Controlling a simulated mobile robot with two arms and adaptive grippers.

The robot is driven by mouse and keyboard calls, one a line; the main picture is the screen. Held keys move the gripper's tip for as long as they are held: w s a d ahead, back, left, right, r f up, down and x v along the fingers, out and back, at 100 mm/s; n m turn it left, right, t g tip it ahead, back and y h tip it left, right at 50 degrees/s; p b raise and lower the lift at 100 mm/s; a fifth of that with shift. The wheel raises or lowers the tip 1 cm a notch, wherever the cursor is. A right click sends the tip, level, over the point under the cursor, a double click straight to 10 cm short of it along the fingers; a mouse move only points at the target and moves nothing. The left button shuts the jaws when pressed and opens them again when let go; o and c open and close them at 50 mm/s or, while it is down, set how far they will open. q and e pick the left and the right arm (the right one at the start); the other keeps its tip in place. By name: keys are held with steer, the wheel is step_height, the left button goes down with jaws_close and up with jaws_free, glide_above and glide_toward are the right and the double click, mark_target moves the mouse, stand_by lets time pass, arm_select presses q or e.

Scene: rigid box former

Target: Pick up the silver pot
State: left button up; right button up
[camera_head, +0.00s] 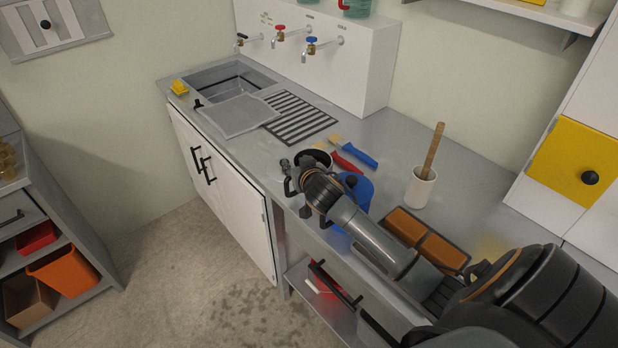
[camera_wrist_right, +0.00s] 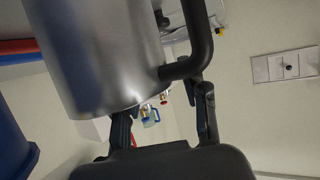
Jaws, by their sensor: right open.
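The silver pot (camera_wrist_right: 95,55) fills the upper left of the right wrist view, with its black loop handle (camera_wrist_right: 205,45) on its right side. My right gripper (camera_wrist_right: 163,115) is open, its two dark fingers spread just below the handle in that view. I cannot tell whether they touch the pot. In the head view my right gripper (camera_head: 303,186) is at the counter's front edge and covers most of the pot, whose round dark opening (camera_head: 314,158) shows just behind it. My left gripper is not in view.
A blue lidded item (camera_head: 358,194) stands close right of the gripper. Behind are a red-handled brush (camera_head: 346,162) and a blue-handled brush (camera_head: 358,153). A sink (camera_head: 222,78) is far left.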

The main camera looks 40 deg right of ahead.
steer(key=shift+w, duration=0.2)
jaws_close()
steer(key=shift+r, duration=0.15)
